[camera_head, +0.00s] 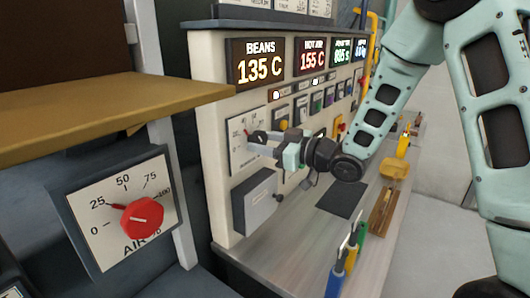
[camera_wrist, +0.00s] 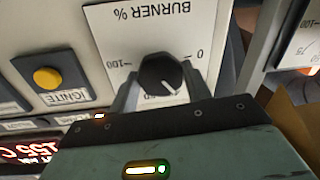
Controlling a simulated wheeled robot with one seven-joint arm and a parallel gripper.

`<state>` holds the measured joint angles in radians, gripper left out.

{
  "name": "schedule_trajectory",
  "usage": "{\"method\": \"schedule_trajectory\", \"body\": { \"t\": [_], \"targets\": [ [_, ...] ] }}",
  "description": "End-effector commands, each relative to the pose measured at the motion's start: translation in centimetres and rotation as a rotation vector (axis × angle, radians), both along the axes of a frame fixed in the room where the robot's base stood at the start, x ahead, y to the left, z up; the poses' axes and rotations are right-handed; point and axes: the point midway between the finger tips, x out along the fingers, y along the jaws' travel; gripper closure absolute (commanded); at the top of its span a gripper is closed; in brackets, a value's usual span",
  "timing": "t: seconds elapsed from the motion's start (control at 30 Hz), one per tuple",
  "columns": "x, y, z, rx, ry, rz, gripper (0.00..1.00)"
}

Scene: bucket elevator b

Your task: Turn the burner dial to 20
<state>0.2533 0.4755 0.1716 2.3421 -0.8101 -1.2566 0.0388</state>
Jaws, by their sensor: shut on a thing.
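The burner dial (camera_wrist: 160,74) is a round black knob with a white pointer line, on a white plate marked "BURNER %" (camera_wrist: 152,16). The wrist view shows the plate upside down, with 0 at right and 100 at left. The pointer slants down and right there, on the 0 side; the middle scale numbers are hidden behind my gripper. My gripper (camera_wrist: 161,85) is shut on the dial, one finger on each side. In the head view my gripper (camera_head: 262,143) reaches the dial plate (camera_head: 238,159) from the right and partly covers the dial.
A red air dial (camera_head: 142,216) is on a separate panel at lower left, below a wooden shelf (camera_head: 110,110). A yellow ignite button (camera_wrist: 47,78) sits beside the burner plate. Displays read beans 135 C (camera_head: 258,64) and hot air 155 C (camera_head: 313,57). Tools lie on the counter (camera_head: 300,235).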

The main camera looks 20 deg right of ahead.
Motion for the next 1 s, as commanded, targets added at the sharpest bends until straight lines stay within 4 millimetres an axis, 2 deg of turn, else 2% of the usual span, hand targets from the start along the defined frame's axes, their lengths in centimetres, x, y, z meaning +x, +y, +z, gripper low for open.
{"method": "schedule_trajectory", "body": {
  "t": [0.03,0.5,1.0],
  "targets": [
    [-0.06,0.09,-0.57,-0.034,-0.024,0.003,0.75],
    [-0.09,0.14,-0.32,-0.298,-0.191,0.003,0.75],
    [-0.12,0.11,-0.07,-0.369,-0.232,0.004,0.75]
  ]
}}
